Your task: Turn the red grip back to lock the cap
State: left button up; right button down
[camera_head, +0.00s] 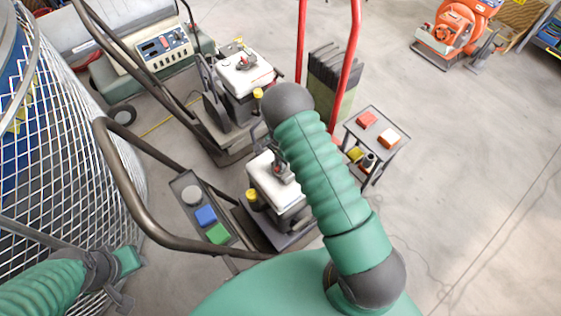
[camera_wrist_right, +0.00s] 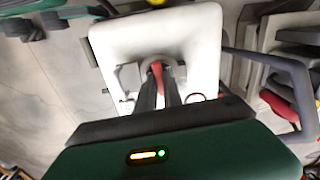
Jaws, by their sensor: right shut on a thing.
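The red grip (camera_wrist_right: 158,76) stands upright on top of a white tank (camera_wrist_right: 205,45) in the right wrist view. My right gripper (camera_wrist_right: 159,97) has its two dark fingers close together on the red grip. In the head view the white tank (camera_head: 262,168) of the near machine shows partly behind my right arm, with a small dark and red fitting on top. My right forearm is mostly hidden there. The cap under the grip is mostly covered by the fingers. My left gripper (camera_head: 126,298) is low at the left, away from the machine, and its jaw opening is unclear.
A similar machine (camera_head: 245,75) stands behind the near one. A dark curved handlebar (camera_head: 112,165) runs around a panel with blue and green buttons (camera_head: 205,215). A wire mesh cage (camera_head: 75,130) is at the left.

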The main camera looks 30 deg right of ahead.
jog(key=shift+a+f+m, duration=0.1)
jog(key=shift+a+m, duration=0.05)
jog(key=shift+m, duration=0.45)
jog(key=c, duration=1.5)
grip_release()
notch_tip(320, 180, up, 17)
jog(key=shift+w+f+p, duration=0.1)
jog(key=shift+p, duration=1.15)
jog(key=s+a+r+n+t+p, duration=0.1)
jog(key=s+a+r+n, duration=0.2)
jog(key=s+r+n, duration=0.2)
jog(key=s+a+r+n+p, duration=0.2)
jog(key=s+a+r+n, duration=0.2)
jog(key=s+n, duration=0.1)
jog(key=s+a+r+n+t+p, duration=0.1)
jog(key=s+a+r+n+p, duration=0.1)
jog(key=s+a+r+n, duration=0.2)
jog(key=shift+s+a+r+n+t, duration=0.15)
jog(key=shift+s+r+n, duration=0.35)
jog(key=shift+n, duration=0.35)
jog(key=shift+s+d+r+n+t, duration=0.15)
jog(key=shift+s+r+n, duration=0.2)
jog(key=shift+s+n, duration=0.35)
